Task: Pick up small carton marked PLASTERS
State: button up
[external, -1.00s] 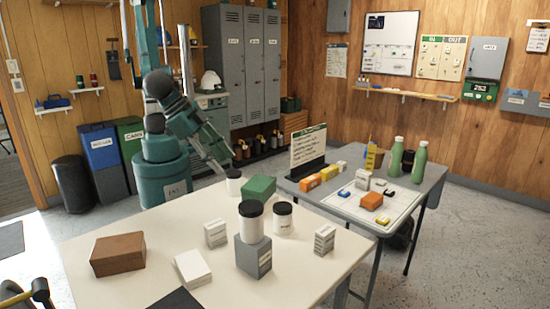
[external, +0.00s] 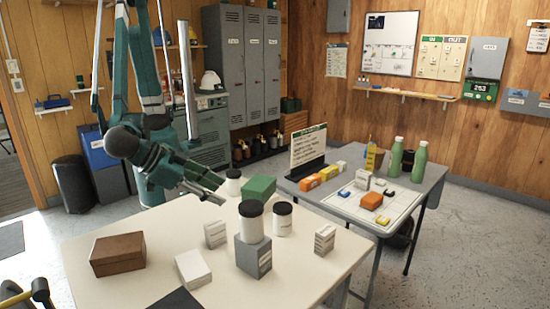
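Several small cartons stand on the white table, and their print is too small to read, so I cannot tell which is marked PLASTERS. One white carton (external: 215,235) stands upright near the middle. A second white carton (external: 194,269) lies nearer the front. A third, slim white carton (external: 325,240) stands near the right edge. A grey carton (external: 253,258) has a white jar with a black lid (external: 251,225) on top. My gripper (external: 222,191) is above the table's back edge, behind the first white carton. Its fingers look spread and empty, touching nothing I can see.
A brown box (external: 118,254) sits at the left and a dark flat item (external: 178,300) at the front. A grey table (external: 420,190) with bottles stands behind right.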

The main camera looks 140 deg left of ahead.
aim_at(212, 224)
jog(key=shift+w+d+f+n+y+p, duration=0.1)
jog(key=shift+d+f+n+y+p, duration=0.15)
jog(key=shift+d+f+n+y, duration=0.75)
jog(key=shift+w+d+f+n+y+p, duration=0.2)
jog(key=shift+d+f+n, duration=0.35)
jog(key=shift+d+f, duration=1.05)
jog(key=shift+w+d+f+n+y+p, duration=0.1)
jog(key=shift+d+f+n+y+p, duration=0.25)
jog(key=shift+d+f+n, duration=0.65)
jog(key=shift+d+f+m, duration=0.25)
jog(key=shift+b+x, duration=0.75)
jog(key=shift+x, duration=2.55)
jog(key=shift+s+a, duration=0.1)
jog(key=shift+b+x, duration=0.8)
jog(key=shift+x, duration=1.8)
jog(key=shift+s, duration=0.1)
jog(key=c, duration=1)
